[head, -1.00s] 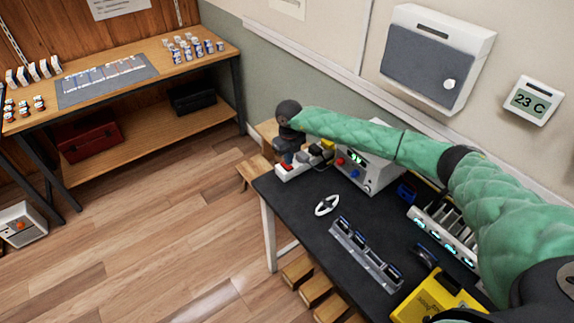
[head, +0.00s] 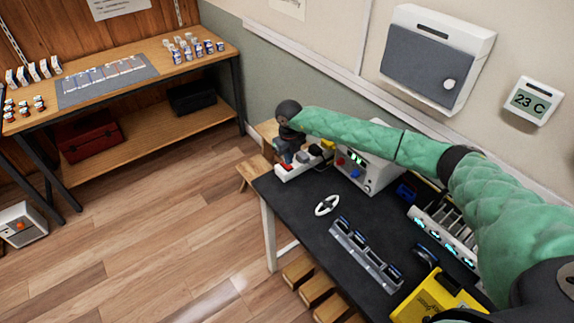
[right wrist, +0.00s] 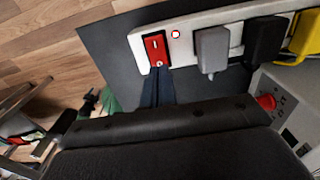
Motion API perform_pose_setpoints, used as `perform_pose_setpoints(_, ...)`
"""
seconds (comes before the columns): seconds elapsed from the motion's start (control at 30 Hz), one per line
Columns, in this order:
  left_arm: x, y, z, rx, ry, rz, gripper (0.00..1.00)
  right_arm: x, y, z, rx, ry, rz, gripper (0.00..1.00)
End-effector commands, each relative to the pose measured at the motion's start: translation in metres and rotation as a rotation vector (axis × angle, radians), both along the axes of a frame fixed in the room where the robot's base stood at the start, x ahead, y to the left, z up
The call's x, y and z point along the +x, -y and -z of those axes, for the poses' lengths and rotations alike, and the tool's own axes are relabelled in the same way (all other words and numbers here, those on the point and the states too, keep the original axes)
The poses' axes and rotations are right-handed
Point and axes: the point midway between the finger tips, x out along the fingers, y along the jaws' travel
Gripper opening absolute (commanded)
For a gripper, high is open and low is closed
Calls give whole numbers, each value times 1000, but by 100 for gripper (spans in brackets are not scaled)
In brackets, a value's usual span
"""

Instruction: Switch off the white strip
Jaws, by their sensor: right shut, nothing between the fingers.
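The white strip (head: 286,176) lies at the far left end of the dark table, against the grey box. In the right wrist view the strip (right wrist: 200,49) shows a red rocker switch (right wrist: 156,50) marked I and O, with a small light (right wrist: 175,34) beside it. My right gripper (head: 285,157) is above the switch end of the strip. Its dark fingers (right wrist: 158,74) are shut and empty, with their tips at the O end of the switch. I cannot tell whether they touch or press it. My left gripper is not in view.
A grey plug (right wrist: 212,50), a black plug (right wrist: 265,38) and a yellow plug (right wrist: 306,34) sit in the strip. A grey box (head: 372,171) with knobs stands close by. A white ring-shaped item (head: 327,205) and a phone rack (head: 365,256) lie nearer on the table.

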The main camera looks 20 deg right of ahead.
Motion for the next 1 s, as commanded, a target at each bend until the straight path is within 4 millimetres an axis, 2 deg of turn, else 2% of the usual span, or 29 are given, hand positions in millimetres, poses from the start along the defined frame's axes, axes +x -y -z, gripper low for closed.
perform_pose_setpoints(0.53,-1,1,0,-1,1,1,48,0,0,1,0,0,0,0)
perform_pose_setpoints(1.0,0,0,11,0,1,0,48,0,0,11,0,0,0,0)
